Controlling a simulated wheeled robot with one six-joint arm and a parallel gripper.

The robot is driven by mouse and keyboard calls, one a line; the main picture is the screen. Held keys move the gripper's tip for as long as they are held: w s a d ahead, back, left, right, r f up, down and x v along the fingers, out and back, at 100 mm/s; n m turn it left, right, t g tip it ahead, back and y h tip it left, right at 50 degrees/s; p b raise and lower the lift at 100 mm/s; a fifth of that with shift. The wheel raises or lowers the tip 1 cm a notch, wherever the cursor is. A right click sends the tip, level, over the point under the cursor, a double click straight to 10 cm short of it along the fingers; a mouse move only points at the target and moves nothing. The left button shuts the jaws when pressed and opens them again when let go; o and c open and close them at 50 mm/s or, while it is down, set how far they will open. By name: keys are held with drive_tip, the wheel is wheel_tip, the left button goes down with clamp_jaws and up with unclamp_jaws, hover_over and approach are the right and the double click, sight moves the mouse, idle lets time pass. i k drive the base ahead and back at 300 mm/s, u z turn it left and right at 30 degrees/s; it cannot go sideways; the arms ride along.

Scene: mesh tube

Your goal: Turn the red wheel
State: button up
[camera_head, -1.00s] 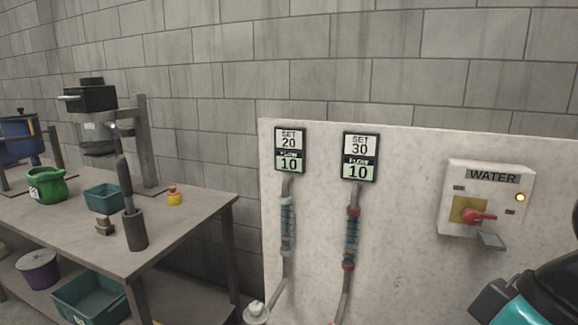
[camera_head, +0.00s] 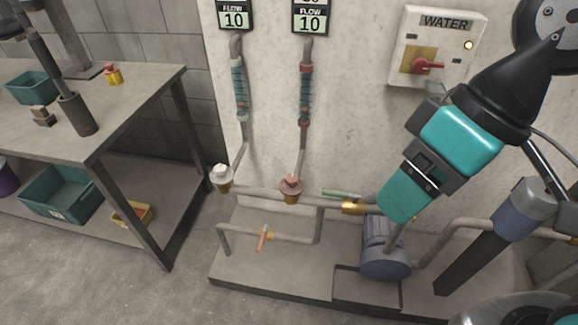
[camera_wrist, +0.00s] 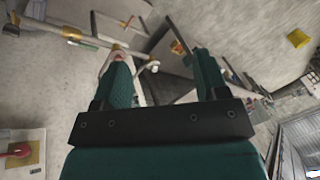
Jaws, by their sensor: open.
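The red wheel (camera_head: 291,186) is a small pinkish-red handwheel on a brass valve, at the foot of the right flow pipe in the head view. My gripper (camera_head: 396,208) is to the right of it and apart from it, in front of the pump; its teal fingers point down and left. In the wrist view my gripper (camera_wrist: 160,58) is open, with two teal fingers spread and nothing held. A pale reddish shape shows by the left fingertip there; I cannot tell whether it is the wheel.
A similar white wheel (camera_head: 222,175) is left of the red one. A green-handled brass valve (camera_head: 352,206), a pump (camera_head: 384,250) and pipes stand close by. The WATER box (camera_head: 435,45) with a red switch is on the panel above. A workbench (camera_head: 130,105) stands at left.

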sight(291, 185)
drive_tip(key=k, duration=0.5)
drive_tip(key=u, duration=0.7)
drive_tip(key=i, duration=1)
drive_tip(key=z, duration=0.05)
